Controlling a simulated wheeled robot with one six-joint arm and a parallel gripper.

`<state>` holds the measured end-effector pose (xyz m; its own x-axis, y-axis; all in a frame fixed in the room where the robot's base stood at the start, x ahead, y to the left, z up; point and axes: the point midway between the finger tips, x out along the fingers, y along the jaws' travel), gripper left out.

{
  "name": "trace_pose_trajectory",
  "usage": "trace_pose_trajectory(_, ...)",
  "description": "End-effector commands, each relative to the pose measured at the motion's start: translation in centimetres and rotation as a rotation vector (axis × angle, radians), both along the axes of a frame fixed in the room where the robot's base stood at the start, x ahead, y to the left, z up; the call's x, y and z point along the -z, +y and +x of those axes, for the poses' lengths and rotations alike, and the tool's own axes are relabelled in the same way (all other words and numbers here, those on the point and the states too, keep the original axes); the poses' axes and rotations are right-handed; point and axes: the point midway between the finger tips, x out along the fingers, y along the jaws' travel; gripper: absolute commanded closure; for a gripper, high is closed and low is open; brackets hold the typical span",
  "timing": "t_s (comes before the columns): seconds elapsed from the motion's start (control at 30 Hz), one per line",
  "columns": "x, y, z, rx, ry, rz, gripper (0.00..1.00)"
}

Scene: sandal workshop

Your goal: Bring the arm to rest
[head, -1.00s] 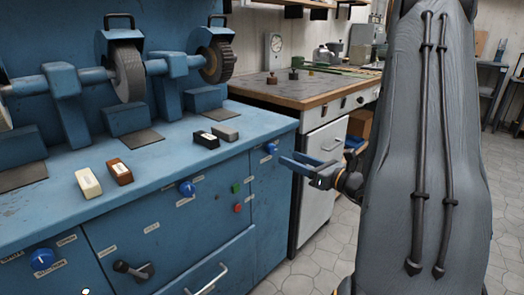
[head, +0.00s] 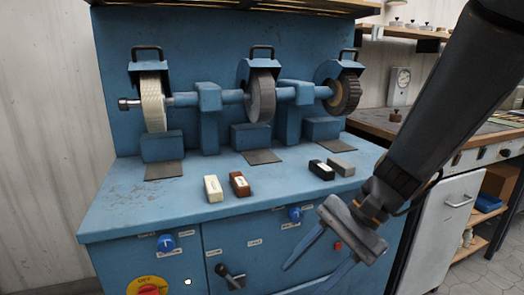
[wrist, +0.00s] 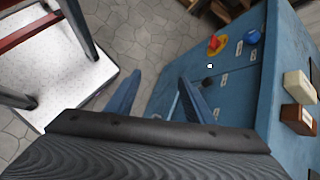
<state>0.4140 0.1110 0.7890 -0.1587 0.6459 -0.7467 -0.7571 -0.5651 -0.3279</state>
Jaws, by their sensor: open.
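My gripper (head: 303,281) is at the lower right of the head view, in front of the blue machine's front panel. Its two blue fingers are apart with nothing between them and point down to the left. In the wrist view the open fingers (wrist: 159,77) show over the tiled floor and the edge of the machine's front. My dark arm (head: 430,110) slants down from the upper right to the gripper.
The blue grinding machine (head: 130,209) carries several wheels and small blocks, including white (head: 213,188) and brown (head: 240,184) ones. A wooden-topped bench (head: 430,138) stands at right. The wrist view shows a white patterned platform (wrist: 75,85) at left and open floor.

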Motion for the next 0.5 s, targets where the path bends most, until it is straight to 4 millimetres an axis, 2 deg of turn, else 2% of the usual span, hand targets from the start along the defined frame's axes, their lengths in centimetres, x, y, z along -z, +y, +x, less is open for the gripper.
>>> trace_pose_trajectory(0.03,-0.1,0.3,-1.6,-0.132,-0.061,-0.071,0.52)
trace_pose_trajectory(0.1,0.1,0.0,-3.1,-0.285,-0.135,-0.156,0.52)
trace_pose_trajectory(0.2,0.1,-0.7,-4.1,-0.452,-0.224,-0.247,0.52)
trace_pose_trajectory(0.5,-0.5,-2.0,-4.8,-0.792,-0.43,-0.418,0.52)
